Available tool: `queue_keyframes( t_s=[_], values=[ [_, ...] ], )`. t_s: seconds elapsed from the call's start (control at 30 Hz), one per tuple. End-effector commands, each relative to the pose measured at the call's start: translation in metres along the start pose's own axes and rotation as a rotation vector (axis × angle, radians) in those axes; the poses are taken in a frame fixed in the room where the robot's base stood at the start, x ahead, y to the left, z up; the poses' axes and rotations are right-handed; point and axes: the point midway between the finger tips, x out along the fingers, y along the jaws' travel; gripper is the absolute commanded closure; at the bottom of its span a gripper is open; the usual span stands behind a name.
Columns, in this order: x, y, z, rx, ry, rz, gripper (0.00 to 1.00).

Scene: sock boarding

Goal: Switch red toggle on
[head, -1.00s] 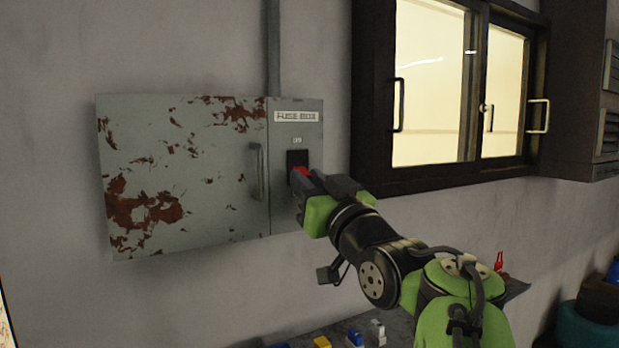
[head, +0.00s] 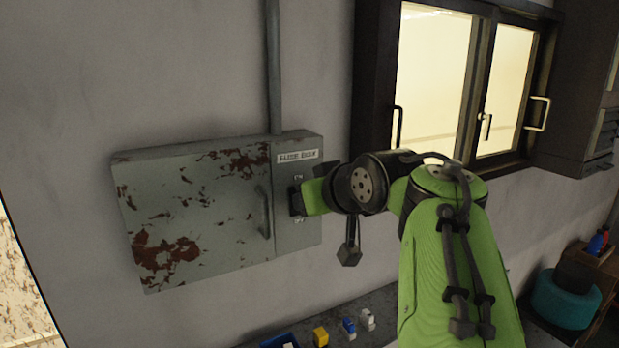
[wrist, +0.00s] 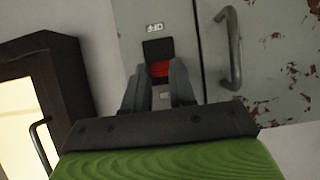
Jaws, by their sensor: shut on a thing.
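The grey fuse box (head: 297,237) hangs on the wall, with rust patches on its door. Its red toggle (wrist: 160,69) sits in a black switch housing (wrist: 157,47) on the narrow panel beside the door. My gripper (wrist: 159,78) is at the switch, its two grey fingers on either side of the red toggle and shut on it. In the head view my gripper (head: 297,200) covers the switch, so the red toggle is hidden there. Small labels lie at both ends of the housing; I cannot read them surely.
The door handle (head: 264,212) is close beside the switch. A dark-framed window (head: 437,90) is to the right. Below is a shelf (head: 385,295) with several small coloured blocks. A conduit (head: 273,70) runs up from the box.

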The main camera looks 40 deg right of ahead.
Motion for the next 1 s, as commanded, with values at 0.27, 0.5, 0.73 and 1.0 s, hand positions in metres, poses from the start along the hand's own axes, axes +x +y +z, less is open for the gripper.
queue_keyframes(
  t_s=[0.27,0.5,0.73,1.0],
  values=[
    [-0.0015,0.0001,-0.0078,0.0,-0.081,0.001,1.0],
    [-0.0009,0.0003,-0.0074,-0.001,-0.094,0.002,1.0],
    [-0.0009,0.0003,-0.0073,-0.002,-0.091,0.002,1.0],
    [-0.0005,0.0002,-0.0064,-0.001,-0.094,0.002,0.49]
  ],
)
